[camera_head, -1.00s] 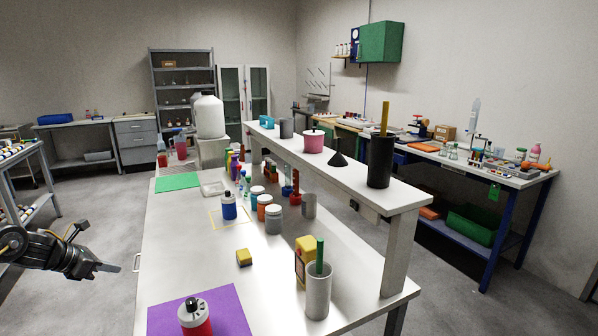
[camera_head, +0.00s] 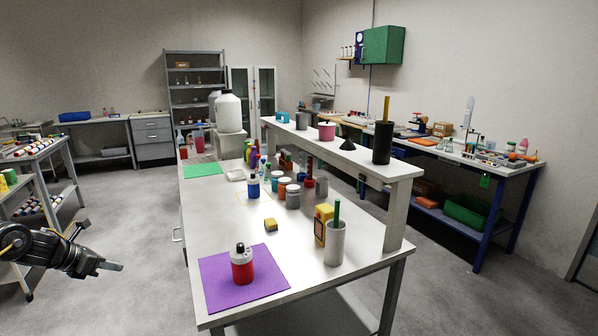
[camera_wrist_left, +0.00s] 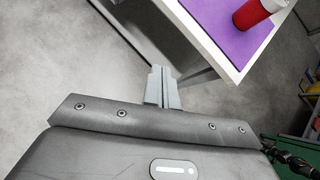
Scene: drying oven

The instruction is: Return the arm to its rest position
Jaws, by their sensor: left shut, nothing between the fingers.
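My left gripper (camera_head: 112,266) shows at the lower left of the head view, left of the white bench and apart from it. Its fingers are shut with nothing between them. In the left wrist view the closed fingers (camera_wrist_left: 162,88) point past the bench's edge, over bare floor. Part of another dark arm link shows at the lower right of the wrist view. My right gripper is not in the head view.
The white bench (camera_head: 222,215) holds a purple mat (camera_head: 215,285) with a red bottle (camera_head: 242,268), a raised shelf (camera_head: 405,168) and several jars. A rack (camera_head: 70,185) stands at the left. The grey floor (camera_head: 140,220) between them is clear.

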